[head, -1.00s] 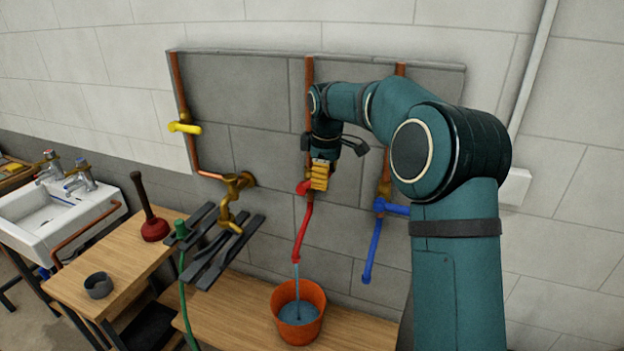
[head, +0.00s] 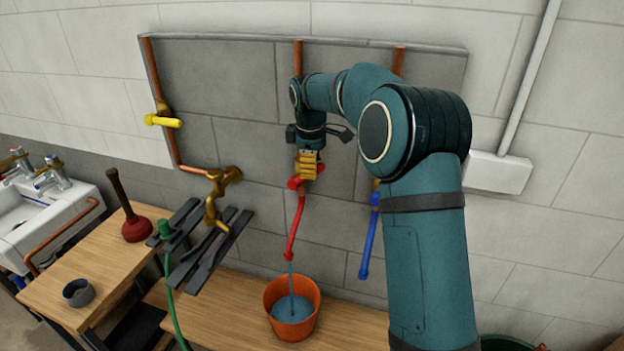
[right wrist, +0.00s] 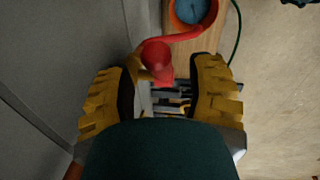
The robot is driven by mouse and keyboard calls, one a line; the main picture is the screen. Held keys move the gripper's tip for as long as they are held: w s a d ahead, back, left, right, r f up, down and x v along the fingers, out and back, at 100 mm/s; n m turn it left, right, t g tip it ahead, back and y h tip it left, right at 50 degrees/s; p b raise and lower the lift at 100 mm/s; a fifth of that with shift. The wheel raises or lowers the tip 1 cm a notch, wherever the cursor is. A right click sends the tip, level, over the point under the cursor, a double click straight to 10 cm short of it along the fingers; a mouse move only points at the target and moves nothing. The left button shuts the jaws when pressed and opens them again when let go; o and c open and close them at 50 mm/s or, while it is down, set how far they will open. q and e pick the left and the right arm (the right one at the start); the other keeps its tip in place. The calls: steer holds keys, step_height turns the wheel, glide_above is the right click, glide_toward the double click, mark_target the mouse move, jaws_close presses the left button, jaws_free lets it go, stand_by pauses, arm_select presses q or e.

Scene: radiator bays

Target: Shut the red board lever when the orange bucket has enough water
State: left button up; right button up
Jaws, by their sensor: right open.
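The red board lever (right wrist: 157,56) is between the fingers of my right gripper in the right wrist view, with its end toward the camera. My right gripper (right wrist: 160,78) is open around it; its yellow pads stand apart on both sides. In the head view the right gripper (head: 307,166) points down just above the red tap (head: 296,184), and its fingers partly hide the lever. Water runs from the red spout (head: 295,230) into the orange bucket (head: 278,318). Blue water (head: 291,309) stands inside, below the rim. My left gripper is not in view.
The bucket stands on a wooden bench (head: 220,318). A blue tap (head: 368,240) is to the right and a yellow lever (head: 163,121) to the left. Dark slats (head: 210,245), a green hose (head: 173,305), a plunger (head: 136,226) and a dark cup (head: 78,292) are left.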

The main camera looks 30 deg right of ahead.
steer(key=shift+w+d+f, duration=0.1)
steer(key=shift+w+f, duration=0.05)
steer(key=shift+f, duration=1)
steer(key=shift+w+d+f, duration=0.1)
steer(key=shift+f, duration=1.05)
jaws_close()
